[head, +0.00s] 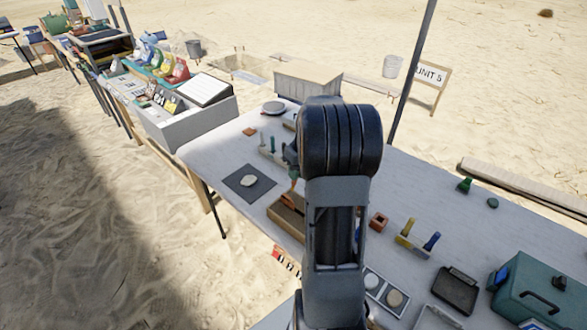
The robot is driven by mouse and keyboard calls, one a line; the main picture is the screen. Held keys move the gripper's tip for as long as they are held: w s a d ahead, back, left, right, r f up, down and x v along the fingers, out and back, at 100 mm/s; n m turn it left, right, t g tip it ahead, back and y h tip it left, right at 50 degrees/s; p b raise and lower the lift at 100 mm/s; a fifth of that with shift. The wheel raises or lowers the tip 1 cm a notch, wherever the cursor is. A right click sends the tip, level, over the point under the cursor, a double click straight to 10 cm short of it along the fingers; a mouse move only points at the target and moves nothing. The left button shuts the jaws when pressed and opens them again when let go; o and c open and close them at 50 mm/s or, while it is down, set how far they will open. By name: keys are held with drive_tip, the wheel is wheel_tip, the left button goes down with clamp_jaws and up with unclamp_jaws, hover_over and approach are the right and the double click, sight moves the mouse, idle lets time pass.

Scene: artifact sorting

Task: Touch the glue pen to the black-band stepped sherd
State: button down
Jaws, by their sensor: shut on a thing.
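My gripper (292,158) shows only in part, at the left of my arm's dark wrist, with the rest hidden behind it. It is shut on a slim item with an orange lower end, which looks like the glue pen (294,180). The pen points down above a brown wooden tray (283,221). An orange-brown piece (291,201) lies in the tray just below the pen; it may be the black-band stepped sherd, but no band or step can be made out. I cannot tell whether the pen touches it.
A dark mat (239,190) with a pale round piece lies left of the tray. A rack of upright tools (270,151) stands behind. An orange-brown block (379,221), yellow and blue tools, a black tray (455,291) and a teal toolbox (541,292) are to the right.

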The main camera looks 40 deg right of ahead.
drive_tip(key=shift+a+f+b, duration=0.1)
drive_tip(key=shift+f+b, duration=1.75)
drive_tip(key=shift+f, duration=0.9)
drive_tip(key=shift+s+f+b, duration=0.15)
drive_tip(key=shift+f+b, duration=0.45)
drive_tip(key=shift+f, duration=0.1)
idle(1.0)
drive_tip(key=shift+r, duration=0.15)
drive_tip(key=shift+r+p, duration=3)
drive_tip(key=shift+r, duration=0.9)
